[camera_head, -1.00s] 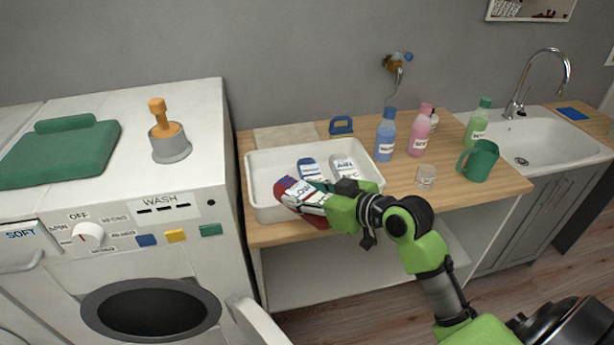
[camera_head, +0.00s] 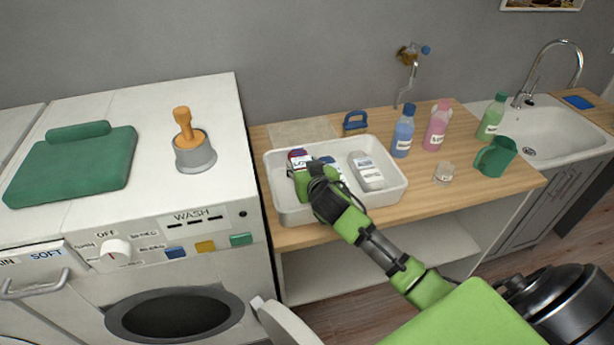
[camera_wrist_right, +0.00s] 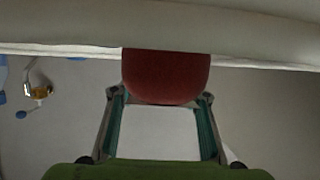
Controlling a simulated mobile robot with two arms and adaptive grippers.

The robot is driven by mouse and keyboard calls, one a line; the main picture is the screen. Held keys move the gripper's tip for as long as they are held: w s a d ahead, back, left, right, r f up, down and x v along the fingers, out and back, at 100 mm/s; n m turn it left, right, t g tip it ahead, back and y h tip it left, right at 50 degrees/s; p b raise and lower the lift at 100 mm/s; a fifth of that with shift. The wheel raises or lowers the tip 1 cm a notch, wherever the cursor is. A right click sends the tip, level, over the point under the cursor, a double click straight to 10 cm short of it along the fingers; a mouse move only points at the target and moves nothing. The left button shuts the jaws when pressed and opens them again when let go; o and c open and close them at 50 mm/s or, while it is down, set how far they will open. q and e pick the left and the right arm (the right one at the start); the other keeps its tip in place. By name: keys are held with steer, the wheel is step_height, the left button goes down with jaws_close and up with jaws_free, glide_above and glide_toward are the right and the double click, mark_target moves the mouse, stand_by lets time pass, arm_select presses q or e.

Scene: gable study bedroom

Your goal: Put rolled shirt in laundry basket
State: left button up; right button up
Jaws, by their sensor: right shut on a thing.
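My right gripper (camera_head: 309,178) is over the left part of a white tub (camera_head: 388,194) on the wooden counter. It is shut on a red, blue and white labelled container (camera_head: 298,157), largely hidden behind the gripper. In the right wrist view, the container's rounded red end (camera_wrist_right: 166,76) and a pale face show between the fingers. A green folded cloth (camera_head: 70,172) with a green roll (camera_head: 78,131) lies on the washing machine; I cannot tell if this is the rolled shirt. No laundry basket is recognisable. My left gripper is out of view.
A grey labelled container (camera_head: 365,172) and a blue one, partly hidden, lie in the tub. Blue (camera_head: 403,132), pink (camera_head: 437,127) and green (camera_head: 491,118) bottles, a glass (camera_head: 444,173) and a green mug (camera_head: 496,156) stand to the right. The washing machine (camera_head: 185,225) is left.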

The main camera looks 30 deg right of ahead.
steer(key=f, duration=0.4)
steer(key=shift+w+a+f, duration=0.15)
steer(key=shift+w+f, duration=0.05)
steer(key=shift+f, duration=0.2)
steer(key=shift+s, duration=0.1)
steer(key=o, duration=0.9)
steer(key=b+v, duration=0.1)
steer(key=v, duration=1.1)
steer(key=shift+r, duration=0.15)
